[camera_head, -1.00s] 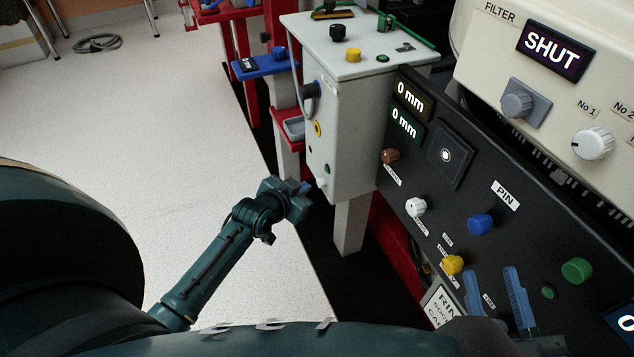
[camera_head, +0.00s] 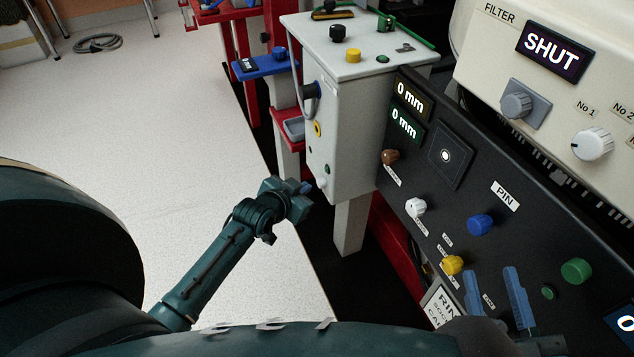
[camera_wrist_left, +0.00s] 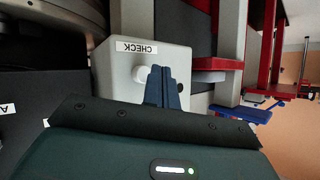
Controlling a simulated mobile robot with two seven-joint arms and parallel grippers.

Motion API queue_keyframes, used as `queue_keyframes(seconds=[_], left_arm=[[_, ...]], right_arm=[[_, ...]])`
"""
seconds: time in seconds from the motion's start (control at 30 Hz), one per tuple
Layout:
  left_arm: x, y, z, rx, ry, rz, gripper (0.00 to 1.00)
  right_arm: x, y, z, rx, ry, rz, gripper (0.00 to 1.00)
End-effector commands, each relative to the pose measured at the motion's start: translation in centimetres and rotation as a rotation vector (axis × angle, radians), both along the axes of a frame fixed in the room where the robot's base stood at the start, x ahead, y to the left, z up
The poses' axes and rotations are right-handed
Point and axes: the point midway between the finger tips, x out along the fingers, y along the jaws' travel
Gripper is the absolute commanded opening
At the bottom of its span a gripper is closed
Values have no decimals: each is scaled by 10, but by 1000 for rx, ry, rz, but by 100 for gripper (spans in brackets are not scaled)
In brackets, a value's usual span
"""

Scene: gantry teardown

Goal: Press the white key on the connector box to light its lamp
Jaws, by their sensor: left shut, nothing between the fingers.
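The connector box (camera_head: 345,120) is a pale grey box on a post. Its white key (camera_head: 322,182) is low on the box's left face, with a small dark green round spot (camera_head: 326,168) just above it. In the left wrist view the white key (camera_wrist_left: 139,75) shows near an upside-down CHECK label (camera_wrist_left: 137,47). My left gripper (camera_head: 305,187) is shut and empty, its tips close to the key. In the wrist view its blue fingers (camera_wrist_left: 168,72) are just right of the key; contact cannot be told. My right gripper (camera_head: 492,270) is open and empty before the black panel.
The black panel (camera_head: 460,200) with coloured knobs stands right of the box, below a cream housing (camera_head: 590,90) reading SHUT. Red stands with a blue shelf (camera_head: 265,66) are behind the box.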

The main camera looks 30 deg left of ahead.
Motion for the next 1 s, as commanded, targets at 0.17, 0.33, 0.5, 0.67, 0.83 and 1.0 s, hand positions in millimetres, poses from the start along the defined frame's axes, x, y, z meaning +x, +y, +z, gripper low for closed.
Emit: queue_keyframes(seconds=[0.17, 0.33, 0.5, 0.67, 0.83, 1.0], left_arm=[[5, -4, 2, -2, 0, 1, 0], [6, -5, 0, -1, -1, 0, 0], [6, -5, 0, -1, -1, 0, 0], [7, -6, 1, -1, -1, 0, 0], [8, -7, 1, -1, -1, 0, 0], [10, -8, 0, 0, -1, 0, 0]], right_arm=[[0, 0, 6, 0, -1, 0, 36], [0, 0, 6, 1, -2, -1, 36], [0, 0, 6, 1, -2, -1, 36], [0, 0, 6, 1, -2, -1, 36], [0, 0, 7, 1, -2, -1, 36], [0, 0, 8, 1, -2, -1, 36]])
